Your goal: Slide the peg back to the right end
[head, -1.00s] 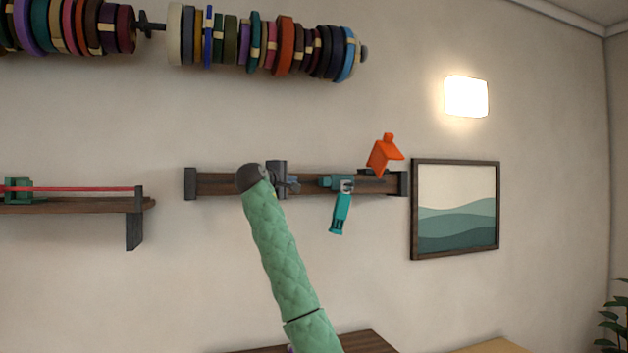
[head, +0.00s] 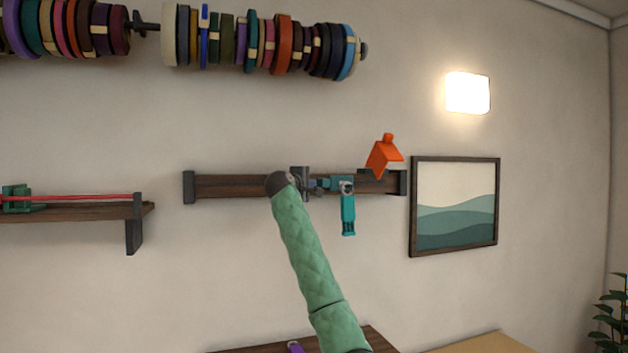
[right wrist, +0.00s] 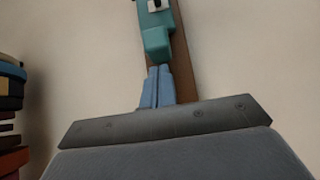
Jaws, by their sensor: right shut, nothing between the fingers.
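The teal peg (head: 347,187) sits on a dark wooden rail (head: 235,187) on the wall, right of the rail's middle. A teal part with a grey piece at its top hangs straight down from it. My right gripper (head: 314,185) is at the rail, just left of the peg. In the right wrist view its blue fingers (right wrist: 160,86) are shut together and empty, with their tips at or very near the peg's block (right wrist: 157,42). I cannot tell for sure whether they touch. My left gripper is not in view.
An orange piece (head: 384,155) stands at the rail's right end, by the dark end bracket (head: 402,183). A framed picture (head: 455,205) hangs just right of it. A shelf (head: 75,209) with a red cord is at left. Spools (head: 265,42) hang above.

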